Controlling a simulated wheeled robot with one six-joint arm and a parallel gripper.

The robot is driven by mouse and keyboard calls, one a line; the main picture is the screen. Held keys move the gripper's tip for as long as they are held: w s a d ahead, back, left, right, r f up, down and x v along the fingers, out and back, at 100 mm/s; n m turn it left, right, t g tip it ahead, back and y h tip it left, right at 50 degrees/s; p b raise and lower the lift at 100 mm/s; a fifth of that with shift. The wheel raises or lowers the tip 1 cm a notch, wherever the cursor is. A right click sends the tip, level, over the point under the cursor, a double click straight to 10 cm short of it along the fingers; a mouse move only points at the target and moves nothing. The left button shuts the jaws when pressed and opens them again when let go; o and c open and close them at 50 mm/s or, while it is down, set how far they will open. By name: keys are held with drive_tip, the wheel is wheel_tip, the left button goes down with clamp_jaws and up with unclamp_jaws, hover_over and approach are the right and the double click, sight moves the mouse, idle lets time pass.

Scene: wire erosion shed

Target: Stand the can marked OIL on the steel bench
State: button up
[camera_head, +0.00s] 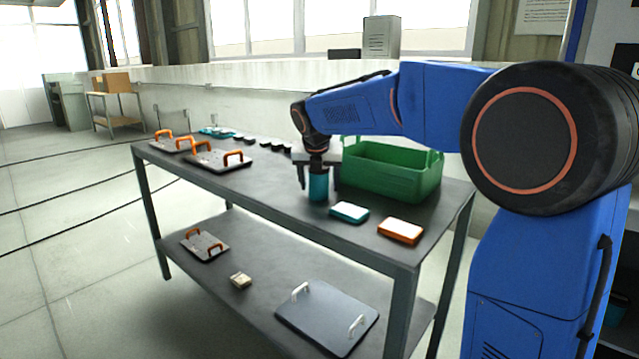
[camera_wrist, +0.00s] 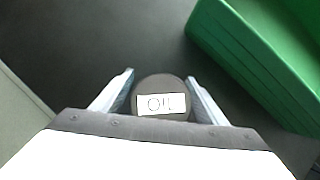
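The can marked OIL (camera_head: 318,187) is a teal cylinder with a dark lid, upright at the steel bench's top, just left of the green crate. In the wrist view its dark lid with the white OIL label (camera_wrist: 161,104) faces me. My gripper (camera_head: 318,180) points down over it, one finger on each side. In the wrist view the fingers (camera_wrist: 160,88) lie very close to the lid's sides; I cannot tell whether they press on it. The steel bench (camera_head: 275,195) is a long dark table. Whether the can's base touches it is unclear.
A green crate (camera_head: 385,178) stands close right of the can. A teal box (camera_head: 349,212) and an orange box (camera_head: 400,231) lie in front. Plates with orange handles (camera_head: 218,160) and small dark parts (camera_head: 262,143) lie leftward. The lower shelf holds a grey plate (camera_head: 328,318).

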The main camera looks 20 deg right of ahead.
drive_tip(key=v, duration=1.2)
idle(0.3)
